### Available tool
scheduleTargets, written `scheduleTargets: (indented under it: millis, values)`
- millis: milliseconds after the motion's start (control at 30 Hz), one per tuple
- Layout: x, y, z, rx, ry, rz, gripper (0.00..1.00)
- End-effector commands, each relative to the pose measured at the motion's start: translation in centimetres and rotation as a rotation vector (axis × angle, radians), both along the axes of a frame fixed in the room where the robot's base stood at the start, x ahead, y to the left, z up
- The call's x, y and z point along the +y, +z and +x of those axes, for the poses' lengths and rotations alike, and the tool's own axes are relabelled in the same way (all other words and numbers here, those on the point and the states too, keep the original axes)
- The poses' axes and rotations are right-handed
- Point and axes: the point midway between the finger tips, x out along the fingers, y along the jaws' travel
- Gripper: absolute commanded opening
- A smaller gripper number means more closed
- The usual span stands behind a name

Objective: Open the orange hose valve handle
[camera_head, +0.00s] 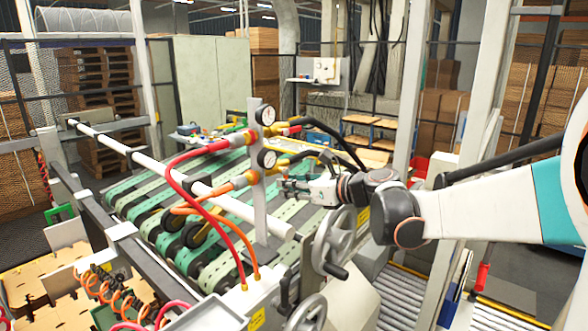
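The orange hose (208,205) runs up from the machine's front and joins a fitting (246,179) on the left of an upright grey post (259,205). A yellow-orange fitting also shows on the post's right side. The orange hose's valve handle is too small to make out for certain. My gripper (282,188) reaches in from the right, close to the right side of the post at about the fitting's height. Its fingertips are small against the green belts, and I cannot tell their gap or any contact.
A red hose (190,182) joins the post higher up. Two round gauges (266,116) sit on the post. A grey handwheel (335,240) stands below my gripper. A white roller bar (235,205) crosses behind the post, above green belts (130,195).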

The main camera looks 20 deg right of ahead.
Motion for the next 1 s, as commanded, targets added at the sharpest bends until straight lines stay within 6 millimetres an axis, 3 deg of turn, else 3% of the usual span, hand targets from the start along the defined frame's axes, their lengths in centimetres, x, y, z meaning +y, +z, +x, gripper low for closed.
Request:
scheduleTargets:
  millis: [67,1000]
  values:
    - [0.4,-0.2,0.4,0.0,0.002,0.0,0.23]
    - [-2.4,1.9,2.1,-0.678,-0.001,-0.933,0.23]
